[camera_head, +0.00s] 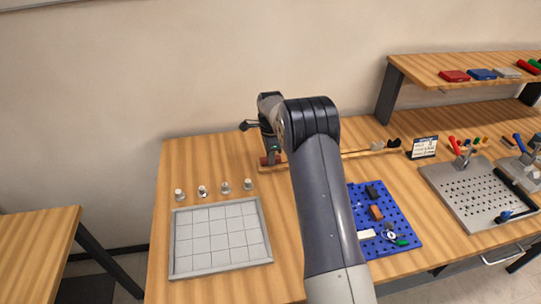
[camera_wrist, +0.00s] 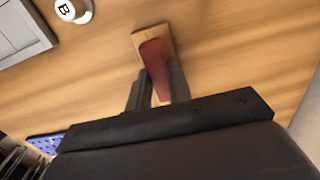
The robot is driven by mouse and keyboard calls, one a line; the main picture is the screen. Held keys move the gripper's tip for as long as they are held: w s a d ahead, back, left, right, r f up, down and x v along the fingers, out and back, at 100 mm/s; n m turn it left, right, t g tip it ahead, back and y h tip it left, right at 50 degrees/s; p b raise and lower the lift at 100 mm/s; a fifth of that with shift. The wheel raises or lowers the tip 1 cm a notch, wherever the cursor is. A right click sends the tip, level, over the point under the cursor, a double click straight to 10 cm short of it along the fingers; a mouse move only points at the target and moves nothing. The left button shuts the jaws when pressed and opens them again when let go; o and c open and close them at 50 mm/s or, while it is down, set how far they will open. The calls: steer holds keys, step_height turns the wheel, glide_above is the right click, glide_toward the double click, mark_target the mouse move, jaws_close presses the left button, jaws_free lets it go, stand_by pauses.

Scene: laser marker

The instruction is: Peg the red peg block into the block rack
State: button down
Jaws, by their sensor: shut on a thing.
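The red peg block (camera_head: 264,161) is in my gripper (camera_head: 271,157), at the left end of the long, narrow wooden block rack (camera_head: 355,154). In the wrist view the red block (camera_wrist: 154,58) lies between my gripper's fingers (camera_wrist: 158,88), with the light wooden end of the rack (camera_wrist: 145,34) showing beyond and below it. My gripper is shut on the block. The block's lower end and any peg or hole under it are hidden, so I cannot tell whether it is seated or just above the rack. My arm covers part of the rack in the head view.
A grey gridded tray (camera_head: 220,272) lies at the front left, with several white round pieces (camera_head: 202,191) behind it. A blue pegboard (camera_head: 405,238) with small parts lies right of my arm. A small sign (camera_head: 424,147) stands near the rack's right end. A metal perforated plate (camera_head: 470,212) is farther right.

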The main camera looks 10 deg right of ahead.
steer(key=shift+f+b, duration=0.35)
steer(key=shift+f, duration=0.25)
steer(key=c, duration=1.2)
jaws_free()
step_height(320, 180, up, 11)
steer(key=b, duration=0.1)
steer(key=shift+f, duration=0.2)
step_height(320, 180, down, 10)
steer(key=shift+f+p, duration=0.2)
steer(key=shift+p, duration=0.45)
steer(key=shift+r, duration=0.25)
